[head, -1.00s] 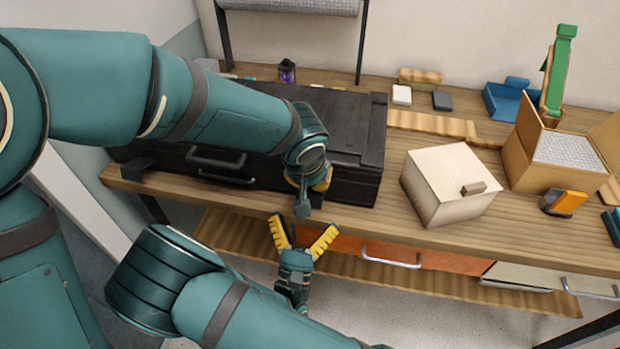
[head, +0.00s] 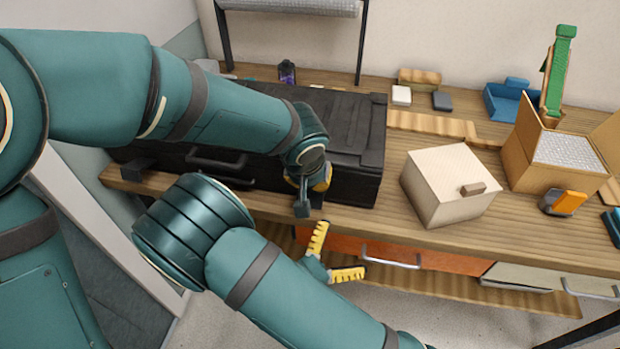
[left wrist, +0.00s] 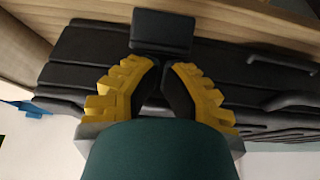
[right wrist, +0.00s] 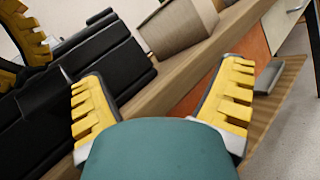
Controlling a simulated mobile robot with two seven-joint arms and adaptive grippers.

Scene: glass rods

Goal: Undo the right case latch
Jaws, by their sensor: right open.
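The black case (head: 345,135) lies closed on the wooden bench. Its right latch (head: 303,207) is a dark plate jutting out at the case's front edge; in the left wrist view the plate (left wrist: 162,32) sits just beyond my left fingertips. My left gripper (left wrist: 162,67) is at this latch, fingers close together with a narrow dark gap; I cannot tell whether they grip it. The left latch (head: 137,169) juts out at the case's left front. My right gripper (head: 333,256) is open and empty, below and right of the right latch, in front of the bench.
A pale box (head: 440,190) stands right of the case, with an open cardboard box (head: 540,155) beyond. An orange drawer (head: 375,247) with a handle is under the bench top, close to my right gripper. A case handle (head: 215,158) is at the front. My left arm hides part of the case.

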